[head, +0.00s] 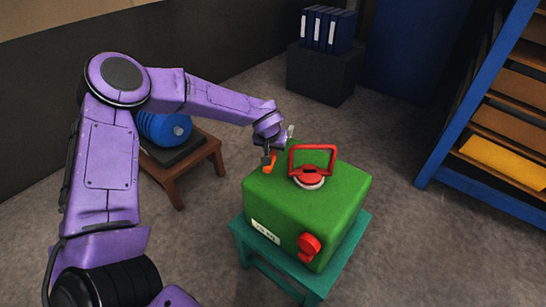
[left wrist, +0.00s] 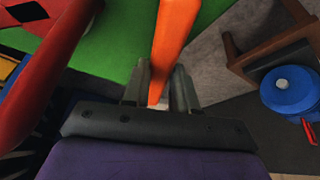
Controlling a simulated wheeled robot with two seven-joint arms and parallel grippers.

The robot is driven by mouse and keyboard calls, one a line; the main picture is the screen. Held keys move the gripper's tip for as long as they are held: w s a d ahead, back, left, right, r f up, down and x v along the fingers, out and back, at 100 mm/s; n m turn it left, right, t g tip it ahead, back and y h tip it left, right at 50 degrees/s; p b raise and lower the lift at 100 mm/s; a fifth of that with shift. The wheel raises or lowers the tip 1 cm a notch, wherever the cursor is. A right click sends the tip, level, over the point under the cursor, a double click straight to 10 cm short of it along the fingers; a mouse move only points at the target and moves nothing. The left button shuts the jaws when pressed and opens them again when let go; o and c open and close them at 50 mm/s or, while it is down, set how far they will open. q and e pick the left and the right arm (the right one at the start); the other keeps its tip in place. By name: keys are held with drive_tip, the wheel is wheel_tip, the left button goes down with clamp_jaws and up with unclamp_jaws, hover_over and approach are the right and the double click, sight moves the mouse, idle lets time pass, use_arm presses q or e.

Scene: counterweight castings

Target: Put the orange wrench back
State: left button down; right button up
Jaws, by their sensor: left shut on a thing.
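The orange wrench (head: 269,164) is in my left gripper (head: 268,156), over the back-left edge of the green casting (head: 330,205). In the left wrist view the gripper's fingers (left wrist: 160,92) are closed on the orange wrench (left wrist: 174,38), which reaches away from them over the green top. I cannot tell whether the wrench touches the casting. The casting has a red lifting handle (head: 313,148) on a pale ring to the right of the gripper, and a red knob (head: 308,246) on its front. My right gripper is not in view.
The casting sits on a teal stand (head: 249,248). A brown wooden stool (head: 178,190) behind it holds a blue weight (head: 162,128) on a dark slab. A dark box (head: 322,78) with blue binders (head: 328,30) stands at the back. A blue-framed shelf (head: 440,160) stands right.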

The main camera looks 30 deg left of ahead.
use_arm(q)
wheel_tip(320, 180, down, 3)
drive_tip(key=shift+r, duration=0.3)
drive_tip(key=c, duration=0.9)
unclamp_jaws()
drive_tip(key=shift+s+a, duration=0.1)
drive_tip(key=shift+r, duration=0.25)
drive_tip(key=p+v, duration=0.2)
drive_tip(key=v, duration=0.9)
drive_tip(key=shift+s+r, duration=0.2)
drive_tip(key=shift+r, duration=0.05)
